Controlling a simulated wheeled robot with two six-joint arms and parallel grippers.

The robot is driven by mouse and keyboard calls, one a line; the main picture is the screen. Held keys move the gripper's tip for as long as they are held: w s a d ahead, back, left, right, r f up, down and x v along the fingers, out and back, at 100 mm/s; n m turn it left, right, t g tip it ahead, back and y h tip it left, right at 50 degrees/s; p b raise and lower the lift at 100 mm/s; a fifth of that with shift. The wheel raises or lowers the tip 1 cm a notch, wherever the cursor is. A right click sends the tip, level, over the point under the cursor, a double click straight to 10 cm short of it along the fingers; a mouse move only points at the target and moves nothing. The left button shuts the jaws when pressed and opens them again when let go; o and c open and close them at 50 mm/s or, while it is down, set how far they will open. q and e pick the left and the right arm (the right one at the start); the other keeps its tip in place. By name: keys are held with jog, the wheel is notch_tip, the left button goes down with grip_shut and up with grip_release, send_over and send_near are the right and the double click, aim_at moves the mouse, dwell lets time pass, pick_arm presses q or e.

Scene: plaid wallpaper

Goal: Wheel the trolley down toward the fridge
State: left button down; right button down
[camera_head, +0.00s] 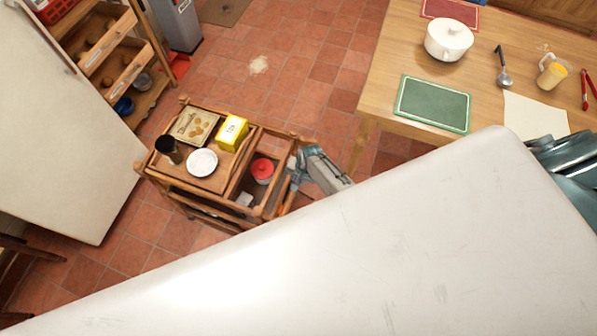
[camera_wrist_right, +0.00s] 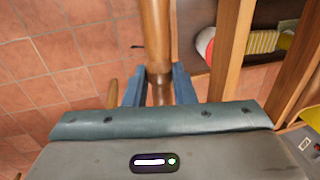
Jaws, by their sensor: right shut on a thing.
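The wooden trolley (camera_head: 215,186) stands on the tiled floor left of centre in the head view. My right gripper (camera_head: 297,168) is at the trolley's right end. In the right wrist view my right gripper (camera_wrist_right: 158,88) is shut on a round wooden bar of the trolley (camera_wrist_right: 156,35), with a finger on each side. A big white panel with a handle (camera_head: 60,120), perhaps the fridge, stands close to the trolley's left. My left gripper is not in view.
The trolley carries a dark cup (camera_head: 168,149), a white plate (camera_head: 202,162), a yellow box (camera_head: 232,132) and a red-lidded pot (camera_head: 262,169). A large white surface (camera_head: 330,255) hides the foreground. A table (camera_head: 390,62) stands right; a wooden rack (camera_head: 105,60) stands behind. Floor behind the trolley is open.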

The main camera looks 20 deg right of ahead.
jog(key=c, duration=1.1)
grip_release()
jog(key=shift+s+d, duration=0.3)
jog(key=shift+w+a, duration=0.1)
jog(key=shift+r, duration=0.25)
jog(key=r, duration=0.3)
jog(key=s+d+r, duration=0.1)
jog(key=r, duration=0.6)
jog(key=shift+s+d, duration=0.3)
